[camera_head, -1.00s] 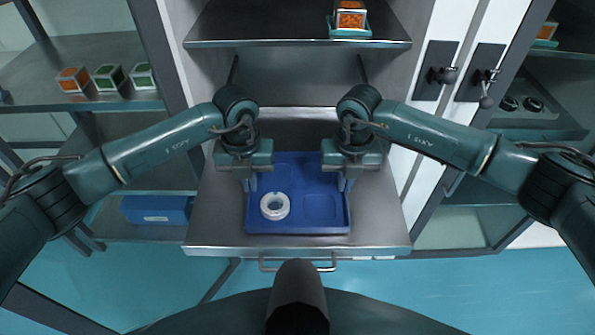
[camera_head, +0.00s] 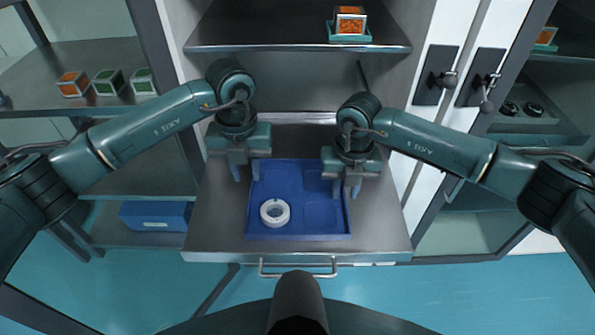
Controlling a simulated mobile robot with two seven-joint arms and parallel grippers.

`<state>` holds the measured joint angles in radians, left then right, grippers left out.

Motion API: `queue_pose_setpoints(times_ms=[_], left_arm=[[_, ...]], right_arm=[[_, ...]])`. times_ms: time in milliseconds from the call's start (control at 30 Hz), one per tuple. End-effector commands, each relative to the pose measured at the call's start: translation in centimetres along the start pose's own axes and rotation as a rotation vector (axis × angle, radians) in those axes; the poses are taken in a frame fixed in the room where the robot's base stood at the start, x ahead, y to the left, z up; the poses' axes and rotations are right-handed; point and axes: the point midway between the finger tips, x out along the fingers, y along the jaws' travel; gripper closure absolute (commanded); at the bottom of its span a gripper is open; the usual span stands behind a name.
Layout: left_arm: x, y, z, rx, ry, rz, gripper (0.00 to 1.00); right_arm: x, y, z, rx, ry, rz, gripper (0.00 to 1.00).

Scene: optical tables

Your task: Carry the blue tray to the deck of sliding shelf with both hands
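The blue tray (camera_head: 298,237) lies flat on the metal deck of the sliding shelf (camera_head: 215,225). A white ring-shaped part (camera_head: 275,212) sits in its left front area. My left gripper (camera_head: 246,174) is open at the tray's left edge, near the back, with its fingers apart on either side of the rim line. My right gripper (camera_head: 346,188) is open at the tray's right edge, its fingers also on either side of the rim line. The grippers hide parts of the side rims. I cannot tell whether any finger touches the tray.
An upper shelf (camera_head: 225,25) holds an orange-topped box (camera_head: 350,20) on a teal tray. The deck's front handle (camera_head: 298,274) faces me. A side shelf with several small boxes (camera_head: 108,82) and a blue bin (camera_head: 157,214) are at left. Cabinet doors with latches (camera_head: 435,78) are at right.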

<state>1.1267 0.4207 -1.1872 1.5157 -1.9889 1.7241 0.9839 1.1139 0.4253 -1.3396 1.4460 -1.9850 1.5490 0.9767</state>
Motion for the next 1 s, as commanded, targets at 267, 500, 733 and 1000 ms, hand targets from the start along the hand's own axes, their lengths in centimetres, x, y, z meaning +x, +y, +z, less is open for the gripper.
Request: queue_pose_setpoints(times_ms=[267,500,733,1000], left_arm=[[-5.0,0.0,0.1,0.000,-0.002,0.001,0.75],[-6.1,0.0,0.0,0.000,0.001,0.001,0.75],[-6.1,0.0,0.0,0.000,0.001,0.001,0.75],[-6.0,0.0,0.0,0.000,0.001,0.001,0.75]], right_arm=[[0.0,0.0,0.0,0.000,0.000,0.000,0.75],[-1.0,0.0,0.1,0.000,-0.003,0.001,0.75],[-5.4,0.0,0.1,-0.001,-0.005,0.001,0.75],[-10.5,0.0,0.1,0.000,-0.003,0.000,0.75]])
